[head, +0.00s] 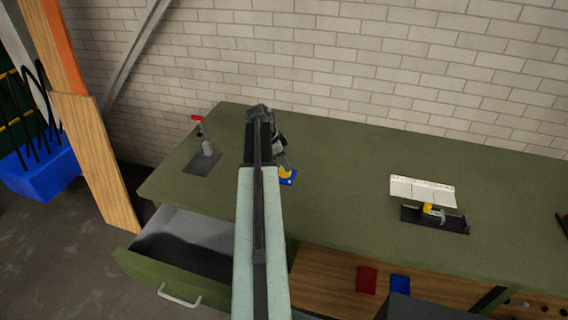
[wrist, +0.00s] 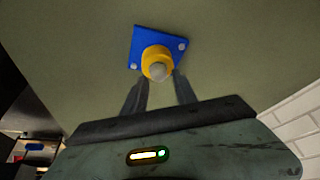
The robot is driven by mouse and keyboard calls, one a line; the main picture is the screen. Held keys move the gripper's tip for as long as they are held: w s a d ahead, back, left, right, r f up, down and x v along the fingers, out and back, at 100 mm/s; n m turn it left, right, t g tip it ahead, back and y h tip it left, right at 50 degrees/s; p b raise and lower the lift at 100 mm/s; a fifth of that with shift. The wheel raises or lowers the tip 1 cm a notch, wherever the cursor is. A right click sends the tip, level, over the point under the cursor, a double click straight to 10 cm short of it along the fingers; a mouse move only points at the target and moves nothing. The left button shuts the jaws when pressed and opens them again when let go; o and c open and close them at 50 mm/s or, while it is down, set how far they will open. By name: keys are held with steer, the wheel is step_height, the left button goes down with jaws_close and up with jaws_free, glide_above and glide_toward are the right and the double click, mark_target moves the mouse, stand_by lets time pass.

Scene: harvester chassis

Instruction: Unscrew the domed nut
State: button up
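The domed nut (wrist: 158,61) is yellow with a rounded grey top. It sits on a blue square plate (wrist: 141,40) with light round spots at its corners. The nut (head: 286,174) and plate (head: 293,179) also show in the head view on the green bench, partly hidden by my arm. My gripper (wrist: 160,80) has its two dark fingers apart, with the tips at the near side of the nut, one to its left and one to its right. I see no clear contact. In the head view my gripper (head: 284,166) is just above the nut.
On the green bench (head: 340,200), a red-handled clamp device (head: 208,148) stands at left. A black fixture (head: 450,222) with a white angled panel (head: 423,189) is at right. An open drawer (head: 165,270) juts out at front left. Bench between is clear.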

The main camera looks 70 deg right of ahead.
jaws_close()
steer(key=shift+s+a+n+t+h, duration=0.1)
steer(key=shift+a+n+t+h, duration=0.15)
steer(key=shift+n, duration=0.85)
steer(key=n, duration=0.1)
steer(key=n+t+h, duration=0.1)
steer(key=n, duration=0.1)
steer(key=shift+d, duration=0.25)
steer(key=n+t, duration=0.1)
steer(key=n, duration=0.2)
steer(key=shift+a, duration=0.1)
steer(key=shift+n+t+h, duration=0.25)
steer(key=shift+n+t, duration=0.2)
steer(key=shift+n, duration=0.65)
